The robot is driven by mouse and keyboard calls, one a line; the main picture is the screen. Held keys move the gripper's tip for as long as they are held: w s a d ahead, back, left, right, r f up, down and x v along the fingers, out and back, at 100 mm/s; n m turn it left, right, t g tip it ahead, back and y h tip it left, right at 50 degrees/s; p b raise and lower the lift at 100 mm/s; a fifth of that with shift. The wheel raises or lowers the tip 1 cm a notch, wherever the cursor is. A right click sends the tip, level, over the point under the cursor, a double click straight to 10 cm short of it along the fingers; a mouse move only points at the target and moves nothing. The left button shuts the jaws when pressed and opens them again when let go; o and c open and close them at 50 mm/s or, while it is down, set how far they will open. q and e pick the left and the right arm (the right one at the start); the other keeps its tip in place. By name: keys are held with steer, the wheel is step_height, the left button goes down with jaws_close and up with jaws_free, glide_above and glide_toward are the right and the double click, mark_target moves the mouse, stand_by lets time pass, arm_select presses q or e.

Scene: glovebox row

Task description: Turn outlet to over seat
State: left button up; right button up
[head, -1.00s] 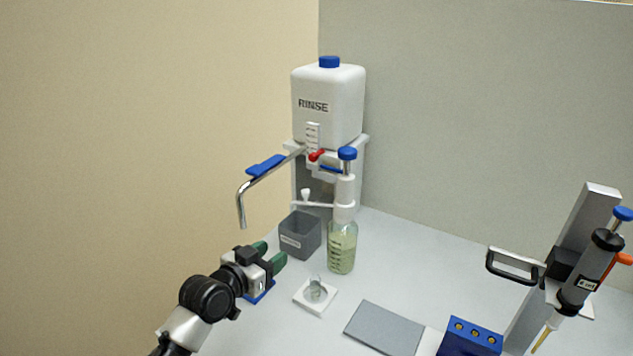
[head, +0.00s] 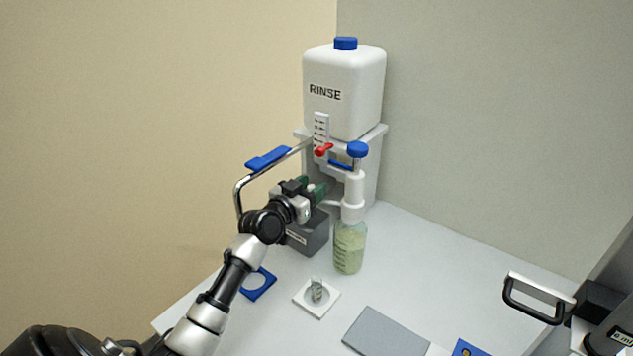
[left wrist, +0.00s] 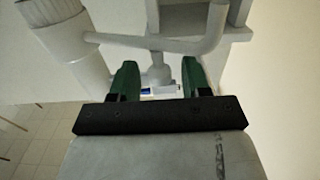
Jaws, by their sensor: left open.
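The outlet is a white side tube (head: 334,203) on the pump of the green-filled bottle (head: 349,247); it points left, toward the grey box. In the left wrist view, the tube (left wrist: 150,43) crosses above my fingers, its bent end at the right. A small white knob (left wrist: 160,74) on it shows between the fingertips. My left gripper (head: 313,188) is open at this knob; contact cannot be told. It also shows in the left wrist view (left wrist: 160,84). A white square seat (head: 317,297) with a small glass piece lies in front of the bottle.
A RINSE tank (head: 343,95) stands behind, with a metal spout (head: 237,190) and blue lever at left. The grey box (head: 309,236) is below my gripper. A blue holed plate (head: 258,284) and grey mat (head: 385,331) lie in front. A black handle (head: 535,299) is at right.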

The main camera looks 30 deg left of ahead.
arm_select(q)
steer(key=shift+w+d, duration=0.1)
steer(key=shift+w, duration=1.05)
jaws_close()
